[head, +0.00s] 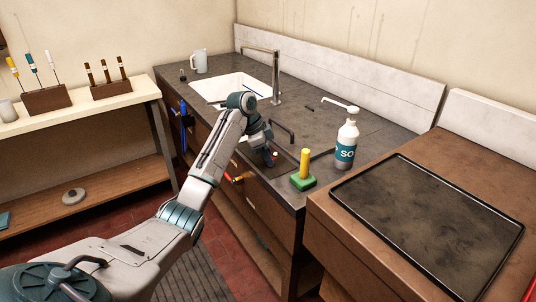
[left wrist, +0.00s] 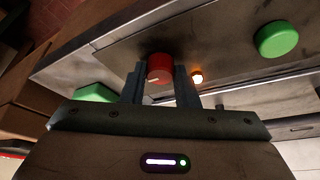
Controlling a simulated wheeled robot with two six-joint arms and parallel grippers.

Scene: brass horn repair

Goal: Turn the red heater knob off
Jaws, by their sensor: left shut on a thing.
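The red heater knob (left wrist: 158,68) shows in the left wrist view, on a grey metal panel (left wrist: 225,45). My left gripper (left wrist: 160,82) has one finger on each side of the knob and is shut on it. A small orange light (left wrist: 197,78) glows just right of the knob. In the head view my left gripper (head: 268,152) is at the counter's front edge, and its arm and wrist hide most of the knob area. My right gripper is in neither view.
A round green knob (left wrist: 277,38) is right of the red one. A green-based brush (head: 303,170) with a yellow handle and a soap bottle (head: 346,142) stand on the counter near my gripper. A black tray (head: 430,225) lies at right. The sink (head: 225,85) is behind.

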